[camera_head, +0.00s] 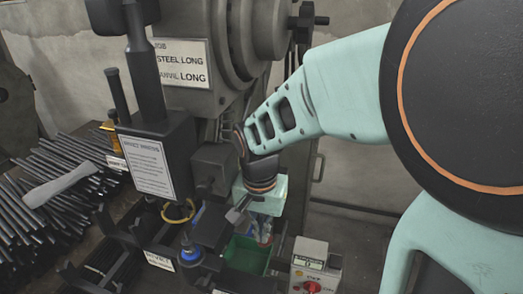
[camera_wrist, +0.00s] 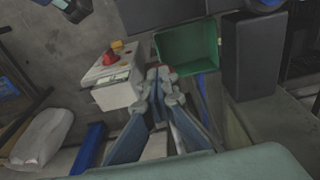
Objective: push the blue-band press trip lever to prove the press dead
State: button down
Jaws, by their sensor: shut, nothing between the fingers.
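A dark press (camera_head: 155,150) with a paper notice stands left of centre in the head view. A blue ring (camera_head: 190,253) shows low in front of it, on a dark part. I cannot make out a trip lever with certainty. My gripper (camera_head: 265,238) points down beside a green bin (camera_head: 245,258), partly hidden by my wrist. In the wrist view my gripper (camera_wrist: 160,76) has its fingertips together with nothing between them, beside the green bin (camera_wrist: 188,48). It appears clear of the press.
A control box (camera_head: 314,268) with a red knob stands right of the bin; it also shows in the wrist view (camera_wrist: 115,82). Several dark rods (camera_head: 60,190) lie piled at left. A large machine with a sign (camera_head: 182,63) rises behind. Floor at right is clear.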

jog(key=s+r+p, duration=0.2)
jog(key=r, duration=0.1)
jog(key=s+a+r+p, duration=0.1)
jog(key=r+p, duration=0.1)
dwell(0.4)
jog(key=shift+w, duration=0.1)
dwell(0.4)
